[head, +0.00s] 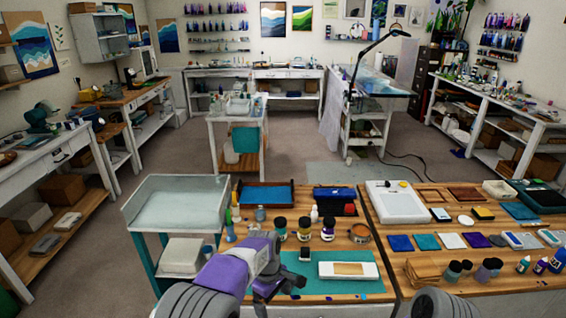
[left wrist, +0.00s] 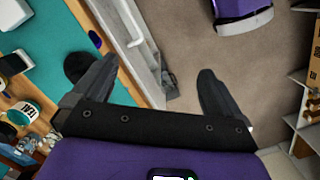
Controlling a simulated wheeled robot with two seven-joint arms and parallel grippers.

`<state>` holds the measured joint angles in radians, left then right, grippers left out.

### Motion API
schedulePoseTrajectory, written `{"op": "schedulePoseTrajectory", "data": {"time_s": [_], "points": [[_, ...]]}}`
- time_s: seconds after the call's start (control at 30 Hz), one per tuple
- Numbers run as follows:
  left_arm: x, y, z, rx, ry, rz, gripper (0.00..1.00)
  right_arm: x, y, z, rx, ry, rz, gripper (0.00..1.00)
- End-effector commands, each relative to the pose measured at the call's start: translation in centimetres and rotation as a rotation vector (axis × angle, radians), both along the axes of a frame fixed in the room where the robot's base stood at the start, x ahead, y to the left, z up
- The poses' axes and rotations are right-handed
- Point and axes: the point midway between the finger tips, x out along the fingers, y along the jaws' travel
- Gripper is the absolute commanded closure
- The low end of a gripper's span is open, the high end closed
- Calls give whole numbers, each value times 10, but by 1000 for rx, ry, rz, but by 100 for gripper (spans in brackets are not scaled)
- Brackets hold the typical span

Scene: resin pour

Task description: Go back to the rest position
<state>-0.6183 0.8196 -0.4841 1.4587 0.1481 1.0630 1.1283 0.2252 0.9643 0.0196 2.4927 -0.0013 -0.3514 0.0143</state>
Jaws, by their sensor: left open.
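My left gripper (head: 280,288) is low over the near left part of the workbench, above the front edge of the teal mat (head: 365,288). In the left wrist view my left gripper (left wrist: 158,66) has its two black fingers wide apart with nothing between them. The floor and the bench's front side show behind the fingers. My right gripper is not in view; only a grey rounded part of my right arm shows at the bottom of the head view.
On the mat lies a white tray with a wooden piece (head: 348,269). Several dark-lidded jars (head: 304,229) and an orange-brown round container (head: 360,233) stand behind it. A white-topped cart (head: 178,204) is left of the bench. Cups (head: 453,270) and bottles stand at the right front.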

Motion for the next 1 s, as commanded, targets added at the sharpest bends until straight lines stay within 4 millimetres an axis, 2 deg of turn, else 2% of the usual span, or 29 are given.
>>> {"op": "schedulePoseTrajectory", "data": {"time_s": [0.03, 0.23, 0.37, 0.47, 0.6, 0.7, 0.8, 0.9, 1.0], "points": [[-2, 8, -16, -4, 4, -13, 0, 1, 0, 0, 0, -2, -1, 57], [-15, 34, -78, -27, -4, -105, 0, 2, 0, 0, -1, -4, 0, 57], [-36, 54, -124, -51, -12, -184, 0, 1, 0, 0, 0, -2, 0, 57], [-64, 70, -165, -78, -25, -265, 0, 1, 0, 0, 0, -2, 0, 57], [-124, 84, -219, -139, -72, -412, 0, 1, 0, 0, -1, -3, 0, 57], [-167, 84, -239, -184, -125, -513, 0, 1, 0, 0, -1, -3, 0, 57], [-201, 81, -246, -216, -182, -592, 0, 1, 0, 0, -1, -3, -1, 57], [-222, 76, -246, -235, -229, -645, 0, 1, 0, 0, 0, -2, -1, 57], [-232, 74, -244, -244, -259, -676, 0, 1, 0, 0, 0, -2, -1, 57]]}}
